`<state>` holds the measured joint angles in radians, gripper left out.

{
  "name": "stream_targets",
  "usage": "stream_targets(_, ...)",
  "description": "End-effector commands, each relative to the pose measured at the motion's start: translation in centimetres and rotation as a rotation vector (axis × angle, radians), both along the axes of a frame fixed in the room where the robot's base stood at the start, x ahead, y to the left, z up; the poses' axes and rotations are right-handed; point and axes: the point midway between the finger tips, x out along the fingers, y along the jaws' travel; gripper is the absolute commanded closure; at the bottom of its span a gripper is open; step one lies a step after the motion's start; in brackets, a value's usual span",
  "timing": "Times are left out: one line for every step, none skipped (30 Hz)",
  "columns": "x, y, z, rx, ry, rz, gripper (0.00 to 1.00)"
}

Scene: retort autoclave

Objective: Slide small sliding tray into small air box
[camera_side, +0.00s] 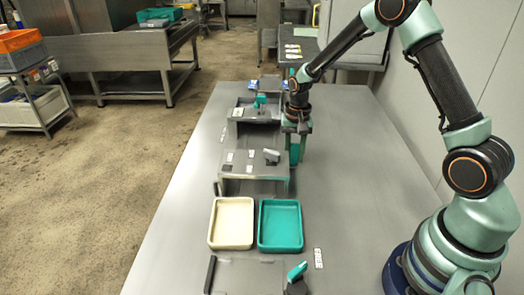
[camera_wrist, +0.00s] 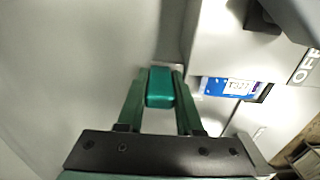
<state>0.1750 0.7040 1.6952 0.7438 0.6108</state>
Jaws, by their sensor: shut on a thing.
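My gripper (camera_side: 296,160) points down at the right side of the grey box-like fixtures in the side view. Its two green fingers are shut on a teal block (camera_wrist: 160,88), which sits between the fingertips in the wrist view (camera_wrist: 161,74). The block looks like a handle; whether it belongs to the small sliding tray I cannot tell. A grey box (camera_wrist: 225,45) stands just right of the fingers in the wrist view, with a blue label (camera_wrist: 230,87) on it. In the side view a grey box (camera_side: 254,187) is left of my gripper. Which box is the small air box is unclear.
A cream tray (camera_side: 231,246) and a teal tray (camera_side: 280,247) lie side by side towards the front. A grey fixture with a teal lever (camera_side: 297,270) is at the near edge. Another fixture with a teal knob (camera_side: 259,100) stands farther back. The table (camera_side: 350,200) is bare to the right.

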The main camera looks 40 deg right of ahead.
Motion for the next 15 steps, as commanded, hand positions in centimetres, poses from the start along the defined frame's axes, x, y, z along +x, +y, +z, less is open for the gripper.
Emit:
stream_targets(0.18,-0.06,0.24,-0.001,-0.005,0.001,1.00)
stream_targets(0.18,-0.07,0.25,-0.001,-0.005,0.001,1.00)
stream_targets(0.19,-0.08,0.25,-0.001,-0.005,0.001,1.00)
stream_targets(0.20,-0.08,0.25,-0.001,-0.006,0.001,1.00)
stream_targets(0.21,-0.09,0.25,-0.001,-0.006,0.001,1.00)
stream_targets(0.21,-0.10,0.26,-0.001,-0.006,0.001,0.57)
stream_targets(0.21,-0.10,0.24,-0.001,-0.006,0.001,0.53)
stream_targets(0.20,-0.10,0.23,-0.001,-0.005,0.001,0.53)
stream_targets(0.18,-0.09,0.20,-0.001,-0.005,0.001,0.53)
stream_targets(0.16,-0.09,0.19,-0.001,-0.005,0.001,0.53)
stream_targets(0.16,-0.10,0.17,-0.001,-0.004,0.001,0.53)
stream_targets(0.14,-0.08,0.15,-0.001,-0.004,0.001,0.53)
stream_targets(0.13,-0.09,0.14,-0.001,-0.004,0.000,0.53)
stream_targets(0.13,-0.08,0.13,-0.001,-0.004,0.000,0.53)
stream_targets(0.12,-0.08,0.13,0.000,-0.003,0.000,0.53)
